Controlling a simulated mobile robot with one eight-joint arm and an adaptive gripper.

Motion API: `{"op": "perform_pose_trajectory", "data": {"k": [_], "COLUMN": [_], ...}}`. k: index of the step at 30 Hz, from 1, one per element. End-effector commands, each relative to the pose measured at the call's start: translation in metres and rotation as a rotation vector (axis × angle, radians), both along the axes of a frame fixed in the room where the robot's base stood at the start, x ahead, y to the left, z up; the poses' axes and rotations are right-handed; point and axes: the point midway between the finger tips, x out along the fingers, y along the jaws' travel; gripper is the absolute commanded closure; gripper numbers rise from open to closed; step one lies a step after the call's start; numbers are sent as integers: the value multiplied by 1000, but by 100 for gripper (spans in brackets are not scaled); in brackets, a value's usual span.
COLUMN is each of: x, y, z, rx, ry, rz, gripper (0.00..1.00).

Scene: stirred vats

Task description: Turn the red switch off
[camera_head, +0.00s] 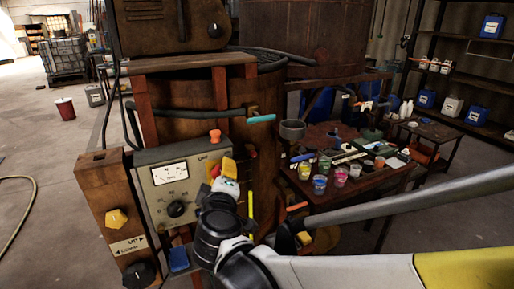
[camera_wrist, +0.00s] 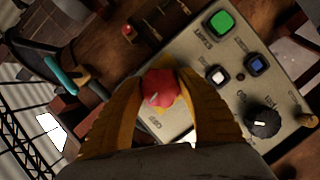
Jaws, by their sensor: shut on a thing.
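The red switch (camera_wrist: 160,88) is a rounded red knob on a grey control panel (camera_wrist: 215,118) in the wrist view. My gripper (camera_wrist: 158,92) has its two yellow fingers on either side of the knob and is shut on it. In the head view my gripper (camera_head: 226,168) is at the right part of the same panel (camera_head: 160,195), and the arm comes in from the lower right. The fingers hide part of the knob's base.
The panel also bears a green button (camera_wrist: 221,22), a blue button (camera_wrist: 256,63), a white button (camera_wrist: 216,75) and a black dial (camera_wrist: 262,121). An orange knob (camera_head: 214,136) tops the panel. A table (camera_head: 375,190) with several paint cups stands at right.

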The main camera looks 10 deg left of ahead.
Motion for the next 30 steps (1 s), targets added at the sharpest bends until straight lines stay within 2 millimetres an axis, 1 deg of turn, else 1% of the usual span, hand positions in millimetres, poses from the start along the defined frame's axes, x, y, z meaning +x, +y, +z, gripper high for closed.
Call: {"op": "perform_pose_trajectory", "data": {"k": [6,15,21,30], "x": [0,1,1,1], "y": [1,0,0,0], "z": [-2,-1,0,1], "rx": [-169,-353,-427,-470], "ry": [-104,-216,-262,-287], "rz": [0,0,0,-1], "gripper": [87,87,87,87]}}
